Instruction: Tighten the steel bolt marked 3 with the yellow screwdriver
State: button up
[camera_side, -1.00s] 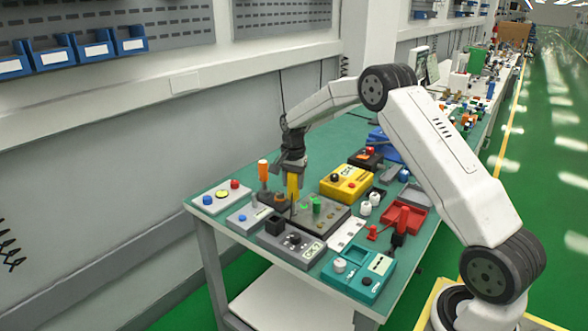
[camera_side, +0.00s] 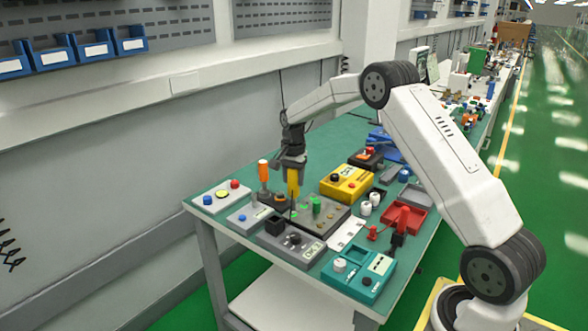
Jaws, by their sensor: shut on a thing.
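My gripper (camera_side: 292,165) is shut on the yellow screwdriver (camera_side: 293,182) and points down. The screwdriver is upright, its handle between the jaws and its thin shaft reaching down over the dark grey bolt plate (camera_side: 335,224). Whether the tip touches a bolt is too small to tell. The plate bears several small bolts and a green upright piece (camera_side: 316,205). The number marks on the bolts cannot be read here, so I cannot tell which one is marked 3.
An orange-handled tool (camera_side: 263,172) stands left of my gripper. A yellow box (camera_side: 352,190) is to the right. A grey box with a black knob (camera_side: 292,243) and a teal box (camera_side: 352,280) are in front. A red tray (camera_side: 415,196) is at the right.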

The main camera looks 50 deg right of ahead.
jog(key=shift+r, duration=2.35)
